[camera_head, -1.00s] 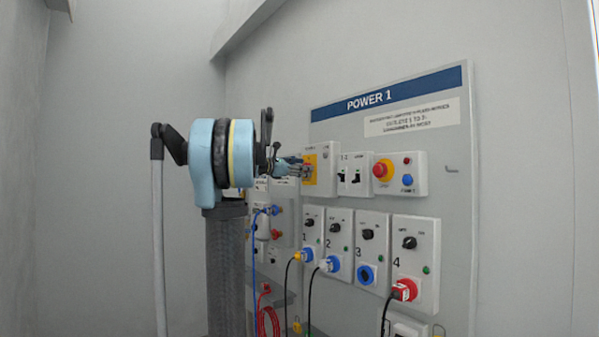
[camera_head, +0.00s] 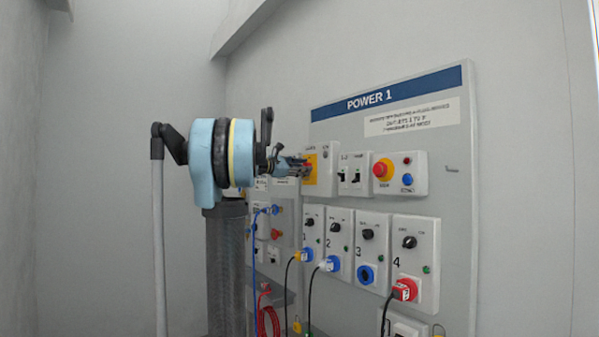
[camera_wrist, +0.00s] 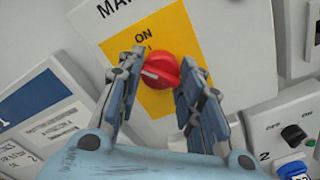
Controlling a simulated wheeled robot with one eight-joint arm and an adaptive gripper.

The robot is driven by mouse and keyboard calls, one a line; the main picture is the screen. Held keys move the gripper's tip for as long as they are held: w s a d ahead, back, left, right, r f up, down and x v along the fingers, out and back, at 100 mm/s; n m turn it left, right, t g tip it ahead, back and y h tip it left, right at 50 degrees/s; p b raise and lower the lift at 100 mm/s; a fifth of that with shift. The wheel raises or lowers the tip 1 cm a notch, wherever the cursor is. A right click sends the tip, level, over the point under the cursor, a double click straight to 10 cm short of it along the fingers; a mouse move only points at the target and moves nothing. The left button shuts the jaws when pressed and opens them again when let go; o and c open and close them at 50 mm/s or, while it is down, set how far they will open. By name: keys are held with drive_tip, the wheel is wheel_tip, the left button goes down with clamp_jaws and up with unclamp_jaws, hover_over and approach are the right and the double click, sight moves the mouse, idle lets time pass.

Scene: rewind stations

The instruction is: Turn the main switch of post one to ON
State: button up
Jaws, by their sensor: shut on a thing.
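The main switch is a red rotary knob (camera_wrist: 160,70) on a yellow plate (camera_wrist: 172,32) with "ON" printed above it in the wrist view. A white mark shows on the knob's left part, off to the side of the ON label. My gripper (camera_wrist: 165,64) has one finger on each side of the knob and is shut on it. In the head view my gripper (camera_head: 301,168) reaches the yellow plate (camera_head: 311,178) at the upper left of the POWER 1 panel (camera_head: 455,150). There the fingers hide most of the knob.
Right of the main switch are two black toggles (camera_head: 356,176) and a red emergency button (camera_head: 380,170). Below stand numbered outlet boxes, several with plugs and hanging cables. A further unit with cables (camera_head: 262,245) is partly behind my arm. Open space lies to the left.

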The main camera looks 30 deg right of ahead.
drive_tip(key=o, duration=1.1)
drive_tip(key=shift+c, duration=0.2)
drive_tip(key=shift+a, duration=0.1)
drive_tip(key=a, duration=1.1)
drive_tip(key=shift+s+a, duration=0.4)
